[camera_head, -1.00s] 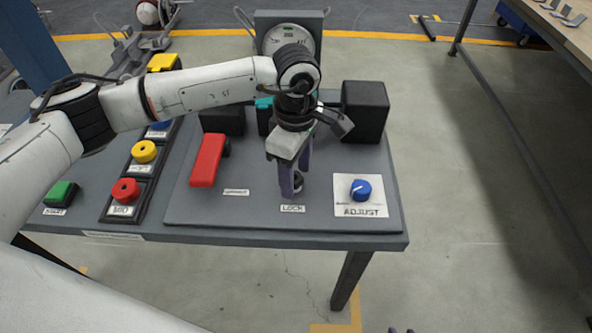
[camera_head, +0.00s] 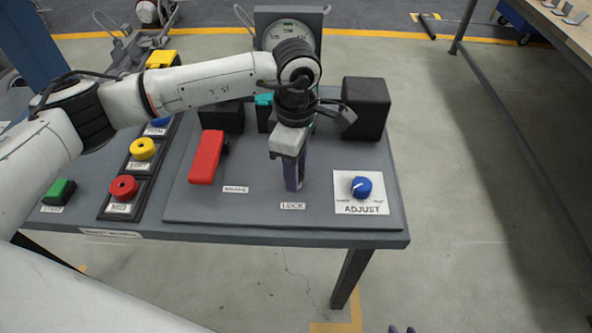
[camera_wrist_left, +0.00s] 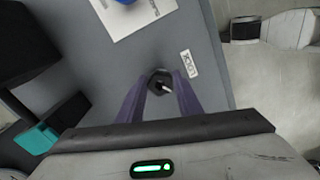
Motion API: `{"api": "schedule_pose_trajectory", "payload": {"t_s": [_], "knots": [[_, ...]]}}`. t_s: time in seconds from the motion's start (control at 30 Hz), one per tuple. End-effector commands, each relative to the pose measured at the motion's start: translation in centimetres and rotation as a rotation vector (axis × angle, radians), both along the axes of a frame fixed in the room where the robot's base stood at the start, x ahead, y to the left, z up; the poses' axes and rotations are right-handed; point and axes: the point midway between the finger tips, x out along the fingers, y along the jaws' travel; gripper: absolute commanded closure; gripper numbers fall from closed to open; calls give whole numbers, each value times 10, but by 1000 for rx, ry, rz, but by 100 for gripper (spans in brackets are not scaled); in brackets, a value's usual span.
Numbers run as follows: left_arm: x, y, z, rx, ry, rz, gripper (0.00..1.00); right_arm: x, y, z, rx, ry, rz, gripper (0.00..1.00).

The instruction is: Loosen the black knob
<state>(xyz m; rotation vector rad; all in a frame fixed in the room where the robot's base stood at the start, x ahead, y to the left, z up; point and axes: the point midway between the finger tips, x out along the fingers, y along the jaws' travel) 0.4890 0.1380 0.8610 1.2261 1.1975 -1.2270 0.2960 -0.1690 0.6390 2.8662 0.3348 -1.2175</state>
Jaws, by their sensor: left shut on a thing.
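The black knob (camera_wrist_left: 160,83) shows in the left wrist view between the purple fingers of my left gripper (camera_wrist_left: 160,90), beside the LOCK label (camera_wrist_left: 190,63). A light pointer mark shows on its top. My left gripper (camera_head: 292,187) is shut on the knob, pointing down above the LOCK label (camera_head: 292,206) in the head view. There its fingers hide the knob. Only the two purple fingertips of my right gripper (camera_head: 402,329) show at the bottom edge of the head view, apart from each other and far from the panel.
A blue ADJUST dial (camera_head: 361,187) is right of the left gripper. A red lever (camera_head: 206,157) is to the left, with red (camera_head: 123,188), yellow (camera_head: 142,149) and green (camera_head: 59,191) buttons beyond. A black box (camera_head: 365,110) and a gauge (camera_head: 289,38) stand behind.

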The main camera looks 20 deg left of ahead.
Motion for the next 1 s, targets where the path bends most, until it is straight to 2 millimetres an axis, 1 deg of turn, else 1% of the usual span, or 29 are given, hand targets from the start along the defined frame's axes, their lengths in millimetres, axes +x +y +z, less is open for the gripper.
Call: {"api": "schedule_pose_trajectory", "payload": {"t_s": [0.03, 0.33, 0.7, 0.83, 1.0], "knots": [[0, 0, -3, 1, 0, 31, 90, 0, 0, -6, 0, 1, 0, 76], [2, 1, -3, 1, -1, 299, 90, -1, 0, -24, -4, 8, 5, 76], [3, 1, -2, 0, -1, 645, 90, 4, 9, -29, 1, -10, 19, 76], [3, 2, -2, 2, 0, 752, 90, 3, 11, -33, 2, -2, 22, 76], [3, 2, -2, 2, 1, 868, 90, 5, 12, -34, 4, -8, 24, 76]]}}
